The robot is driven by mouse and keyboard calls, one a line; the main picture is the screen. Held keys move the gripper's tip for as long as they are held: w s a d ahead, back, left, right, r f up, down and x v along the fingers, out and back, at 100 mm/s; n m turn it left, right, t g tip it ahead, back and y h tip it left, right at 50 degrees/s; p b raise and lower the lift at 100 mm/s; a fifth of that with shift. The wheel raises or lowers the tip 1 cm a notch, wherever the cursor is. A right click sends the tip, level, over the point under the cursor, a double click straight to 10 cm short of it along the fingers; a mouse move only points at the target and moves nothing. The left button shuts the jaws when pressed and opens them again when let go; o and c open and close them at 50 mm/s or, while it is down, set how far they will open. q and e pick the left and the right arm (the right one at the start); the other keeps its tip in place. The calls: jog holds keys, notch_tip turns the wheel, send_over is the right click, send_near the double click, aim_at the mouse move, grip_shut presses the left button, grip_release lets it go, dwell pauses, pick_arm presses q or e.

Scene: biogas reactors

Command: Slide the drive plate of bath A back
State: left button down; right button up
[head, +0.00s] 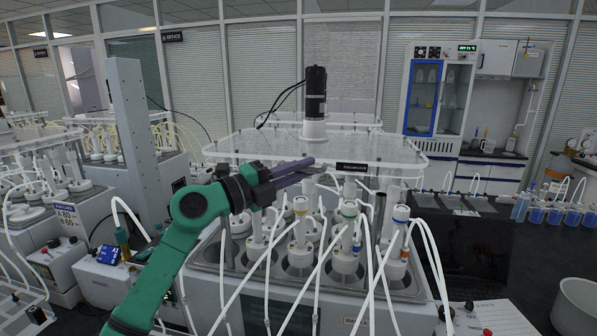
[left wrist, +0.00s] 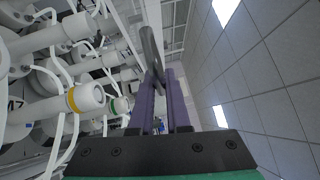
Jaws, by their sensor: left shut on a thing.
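The drive plate (head: 255,146) is a pale, see-through sheet lying over the reactors of the central bath, with a black label on its front edge. A black motor (head: 315,95) stands upright on it. My left gripper (head: 308,167), with purple fingers, reaches in from the left to the plate's front edge, left of the label. Its fingers are shut on a grey curved handle, which shows between them in the left wrist view (left wrist: 151,50). How the handle joins the plate is hard to see. My right gripper is not in view.
A grey column (head: 135,150) rises to the left. A dark bench (head: 540,265) with a white pot (head: 578,305) lies to the right.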

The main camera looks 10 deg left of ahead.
pick_arm(q)
jog(key=shift+w+f, duration=0.2)
jog(key=shift+w, duration=0.6)
jog(key=shift+s+r, duration=0.15)
jog(key=shift+s, duration=0.45)
jog(key=c, duration=0.9)
grip_release()
jog(key=shift+s, duration=0.15)
jog(key=shift+w, duration=0.2)
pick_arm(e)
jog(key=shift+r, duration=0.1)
pick_arm(q)
jog(key=b+v, duration=0.7)
jog(key=v, duration=0.7)
jog(key=shift+s+a+b, duration=0.2)
jog(key=shift+a+b, duration=0.05)
jog(key=shift+b, duration=0.15)
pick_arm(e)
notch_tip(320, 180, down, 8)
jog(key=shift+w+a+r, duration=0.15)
